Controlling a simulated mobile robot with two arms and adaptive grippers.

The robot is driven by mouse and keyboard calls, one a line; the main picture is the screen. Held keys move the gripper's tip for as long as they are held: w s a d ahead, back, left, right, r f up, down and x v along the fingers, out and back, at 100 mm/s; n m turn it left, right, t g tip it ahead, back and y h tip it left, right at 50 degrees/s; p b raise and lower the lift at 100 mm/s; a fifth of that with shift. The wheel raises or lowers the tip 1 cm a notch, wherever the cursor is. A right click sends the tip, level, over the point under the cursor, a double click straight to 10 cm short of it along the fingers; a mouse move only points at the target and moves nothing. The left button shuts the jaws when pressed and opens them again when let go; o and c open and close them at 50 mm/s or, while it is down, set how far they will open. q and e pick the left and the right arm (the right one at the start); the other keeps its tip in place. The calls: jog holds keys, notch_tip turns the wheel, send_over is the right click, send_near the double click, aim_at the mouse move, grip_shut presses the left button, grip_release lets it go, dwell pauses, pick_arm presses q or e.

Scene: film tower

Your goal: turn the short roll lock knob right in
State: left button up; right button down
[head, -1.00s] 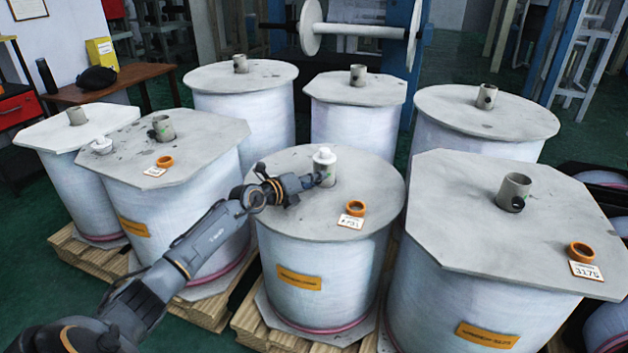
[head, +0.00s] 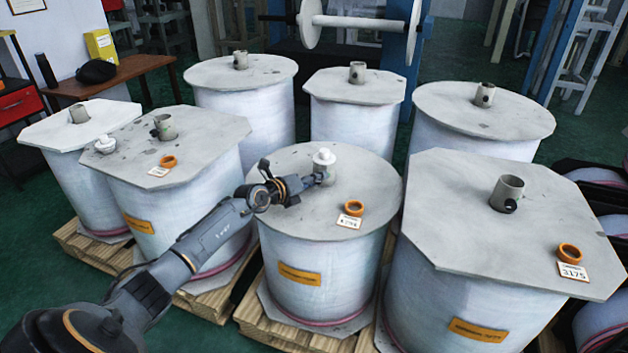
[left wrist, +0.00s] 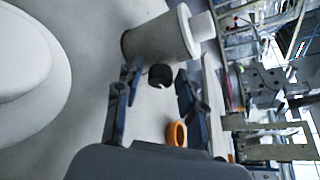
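The round-topped roll (head: 280,200) at front centre has a grey core post (head: 325,165) with a white cap (head: 324,156) on it. My left gripper (head: 318,178) is at the left side of this post in the head view and hides the knob there. In the left wrist view, the black lock knob (left wrist: 160,76) sits on the side of the post (left wrist: 160,40). The two fingers of my left gripper (left wrist: 157,92) are spread apart on either side of the knob, with gaps visible. My right gripper is not in view.
An orange ring (head: 355,208) and a white tag (head: 349,221) lie on the same roll top. Other rolls with posts stand close around, including a large one (head: 470,190) at right with a black knob (head: 510,205). A wooden table (head: 125,77) stands at the back left.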

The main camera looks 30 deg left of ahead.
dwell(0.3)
pick_arm(q)
jog(key=v, duration=1)
jog(key=shift+s, duration=0.3)
jog(key=shift+s+a+r, duration=0.15)
jog(key=shift+s+r, duration=0.1)
jog(key=shift+s, duration=0.4)
